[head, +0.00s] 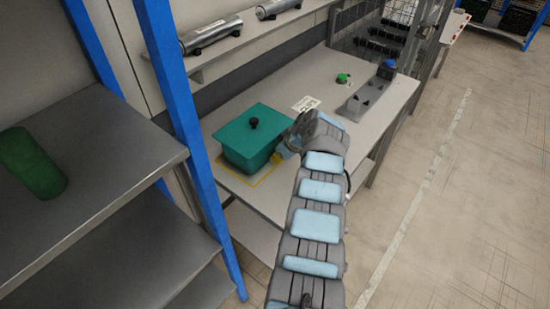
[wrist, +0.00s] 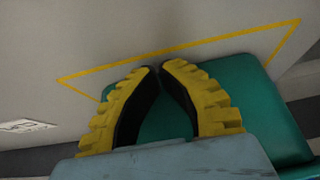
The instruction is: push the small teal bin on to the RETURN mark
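The small teal bin (head: 240,154) stands upright on the workbench in the head view, with a black knob on its lid. A yellow outline (head: 232,180) shows on the bench along the bin's near side; the bin hides its far part. No lettering is readable on it. My gripper (head: 277,158) is low at the bin's right side, its yellow fingers by the bin wall. In the wrist view the fingertips (wrist: 159,68) are together, with nothing seen between them. The bin (wrist: 240,80) lies behind the fingers; I cannot tell if they touch.
A white label (head: 305,104) lies on the bench (head: 335,70) behind my gripper. A grey box with a blue button (head: 387,67) and a green button (head: 342,79) are farther right. A blue rack post (head: 185,110) stands left of the bin. The bench's near edge is close.

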